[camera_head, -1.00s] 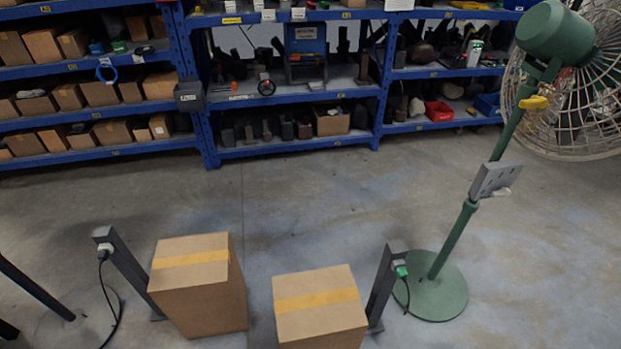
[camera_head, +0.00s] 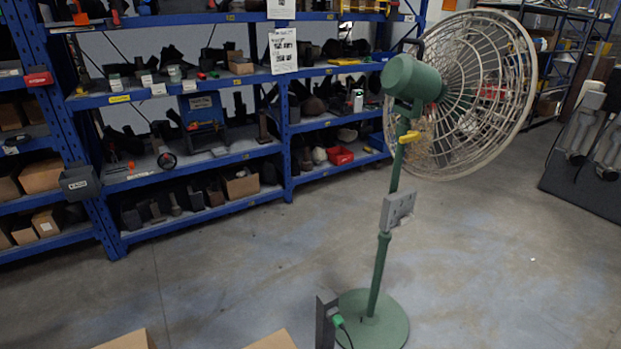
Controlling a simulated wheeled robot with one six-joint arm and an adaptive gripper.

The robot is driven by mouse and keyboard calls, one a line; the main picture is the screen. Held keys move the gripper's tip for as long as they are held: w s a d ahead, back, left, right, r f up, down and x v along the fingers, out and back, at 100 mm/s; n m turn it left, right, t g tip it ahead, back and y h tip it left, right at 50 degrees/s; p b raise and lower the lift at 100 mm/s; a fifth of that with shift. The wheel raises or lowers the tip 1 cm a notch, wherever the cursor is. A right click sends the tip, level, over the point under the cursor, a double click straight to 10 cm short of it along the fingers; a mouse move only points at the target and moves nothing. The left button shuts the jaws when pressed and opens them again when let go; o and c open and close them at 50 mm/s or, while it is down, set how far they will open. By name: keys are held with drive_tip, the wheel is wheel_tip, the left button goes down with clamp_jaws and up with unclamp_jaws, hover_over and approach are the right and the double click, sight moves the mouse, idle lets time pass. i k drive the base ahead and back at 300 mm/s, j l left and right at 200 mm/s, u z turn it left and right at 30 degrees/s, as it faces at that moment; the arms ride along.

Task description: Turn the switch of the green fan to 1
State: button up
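The green fan (camera_head: 412,76) stands upright on a round green base (camera_head: 391,322), right of the middle in the head view. Its wire cage (camera_head: 480,95) faces right and away from me. A grey switch box (camera_head: 397,210) is mounted on the pole about halfway up. The setting of its switch is too small to tell. A yellow knob (camera_head: 409,137) sits on the pole below the motor.
Tops of two cardboard boxes (camera_head: 128,341) show at the bottom edge. Blue shelves (camera_head: 205,157) line the back left. The floor (camera_head: 500,270) right of the fan is clear.

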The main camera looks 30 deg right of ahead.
sight(409, 217)
drive_tip(key=i+l, duration=0.1)
drive_tip(key=l, duration=0.7)
drive_tip(key=i+l, duration=0.15)
drive_tip(key=l, duration=0.65)
drive_tip(key=i+z, duration=0.05)
